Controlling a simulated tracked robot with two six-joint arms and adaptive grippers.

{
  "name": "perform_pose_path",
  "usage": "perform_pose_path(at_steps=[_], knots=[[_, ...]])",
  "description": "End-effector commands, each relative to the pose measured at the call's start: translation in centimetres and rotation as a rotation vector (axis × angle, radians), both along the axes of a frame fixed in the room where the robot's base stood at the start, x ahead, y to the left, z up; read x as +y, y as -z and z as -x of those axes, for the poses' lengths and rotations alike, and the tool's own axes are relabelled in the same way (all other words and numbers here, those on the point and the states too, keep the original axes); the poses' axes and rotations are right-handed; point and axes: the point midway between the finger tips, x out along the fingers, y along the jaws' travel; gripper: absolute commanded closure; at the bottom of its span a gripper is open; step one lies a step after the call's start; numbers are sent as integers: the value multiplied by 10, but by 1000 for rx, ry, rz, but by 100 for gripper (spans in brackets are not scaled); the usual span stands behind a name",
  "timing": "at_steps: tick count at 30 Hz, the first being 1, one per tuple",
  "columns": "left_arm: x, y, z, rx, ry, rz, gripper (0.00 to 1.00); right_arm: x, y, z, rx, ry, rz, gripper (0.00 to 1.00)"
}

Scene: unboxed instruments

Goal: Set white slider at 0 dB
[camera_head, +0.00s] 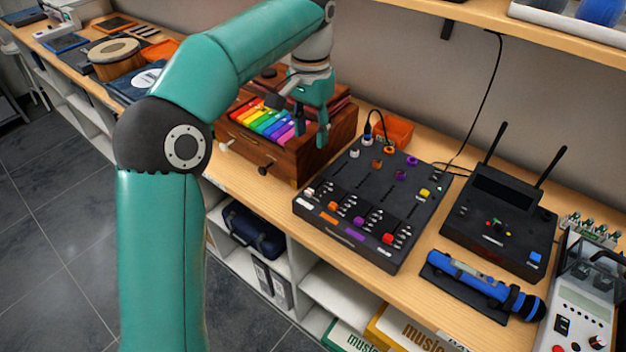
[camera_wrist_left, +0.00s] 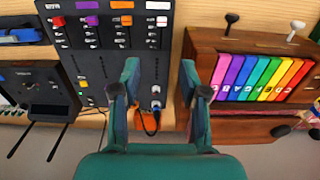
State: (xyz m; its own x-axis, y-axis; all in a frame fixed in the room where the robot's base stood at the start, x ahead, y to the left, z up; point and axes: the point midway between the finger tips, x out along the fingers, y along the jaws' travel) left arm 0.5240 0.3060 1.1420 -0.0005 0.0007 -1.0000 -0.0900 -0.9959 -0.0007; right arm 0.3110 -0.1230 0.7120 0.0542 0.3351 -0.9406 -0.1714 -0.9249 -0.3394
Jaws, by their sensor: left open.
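The black mixer (camera_head: 340,200) lies on the wooden shelf top, with white, orange, purple and red sliders along its near side. The white slider (camera_head: 310,192) is at the mixer's left end, near the front edge, above a white label. It also shows in the left wrist view (camera_wrist_left: 162,21) near the top, beyond the fingertips. My left gripper (camera_head: 311,132) is open and empty, beside the wooden xylophone box and behind the white slider. In the left wrist view its two fingers (camera_wrist_left: 160,78) stand on either side of the mixer's edge. The slider's scale marks are too small to read.
The wooden box with rainbow bars (camera_head: 265,122) stands close left of the mixer. An orange tray (camera_head: 393,130) and a plugged cable (camera_head: 368,130) are behind it. A black device with antennas (camera_head: 500,215) and a blue microphone (camera_head: 478,280) are to the right.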

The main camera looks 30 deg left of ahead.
Motion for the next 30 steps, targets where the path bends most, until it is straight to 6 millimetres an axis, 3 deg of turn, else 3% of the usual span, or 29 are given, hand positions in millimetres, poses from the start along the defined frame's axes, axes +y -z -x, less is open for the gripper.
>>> perform_pose_path(at_steps=[21, 30], knots=[[6, 136, 5, 4, -12, 1, 56, 0, 8, 0, 0, 0, 0, 100], [6, 161, 4, 2, -14, 1, 56, 0, 7, 0, 0, 0, 0, 100]])
